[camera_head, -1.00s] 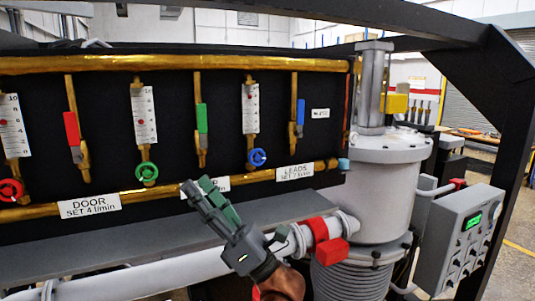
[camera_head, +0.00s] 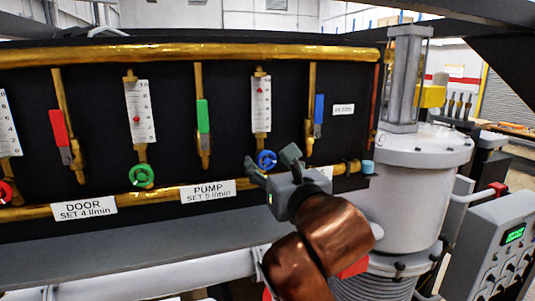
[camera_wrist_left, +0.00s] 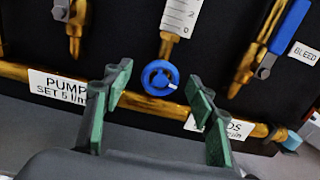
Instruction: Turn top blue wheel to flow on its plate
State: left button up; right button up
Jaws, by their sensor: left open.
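The blue wheel (camera_head: 266,159) sits at the foot of a white flow scale (camera_head: 261,104) with a red marker on the black panel. The wheel also shows in the left wrist view (camera_wrist_left: 160,78), with a white mark at its right side. My left gripper (camera_head: 271,163) is open in front of the panel. In the left wrist view its green-padded fingers (camera_wrist_left: 158,92) stand either side of and below the wheel, with nothing between them. The wheel's plate (camera_wrist_left: 219,128), which read LEADS SET with a blurred number earlier, is mostly hidden by my gripper. My right gripper is out of view.
A blue-handled valve (camera_head: 318,109) is right of the wheel, a green-handled one (camera_head: 203,116) left. A green wheel (camera_head: 142,175) is further left. A brass pipe (camera_head: 140,193) runs below the wheels, above a grey ledge (camera_head: 150,228). A grey cylinder (camera_head: 405,190) stands at right.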

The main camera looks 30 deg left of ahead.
aim_at(270, 161)
pick_arm(q)
jog(key=shift+a+r, duration=0.25)
jog(key=shift+a, duration=0.4)
jog(key=shift+w+a+f+p, duration=0.15)
jog(key=shift+w+f+p, duration=0.05)
jog(key=shift+w, duration=0.45)
jog(key=shift+w+a+f+p, duration=0.1)
jog(key=shift+w+f+p, duration=0.05)
jog(key=shift+w, duration=0.45)
jog(key=shift+a, duration=0.1)
jog(key=shift+s+r, duration=0.15)
jog(key=shift+s, duration=0.4)
jog(key=shift+c, duration=1.1)
jog(key=shift+w, duration=0.35)
jog(key=c, duration=0.3)
jog(key=shift+s, duration=0.15)
jog(key=c, duration=0.7)
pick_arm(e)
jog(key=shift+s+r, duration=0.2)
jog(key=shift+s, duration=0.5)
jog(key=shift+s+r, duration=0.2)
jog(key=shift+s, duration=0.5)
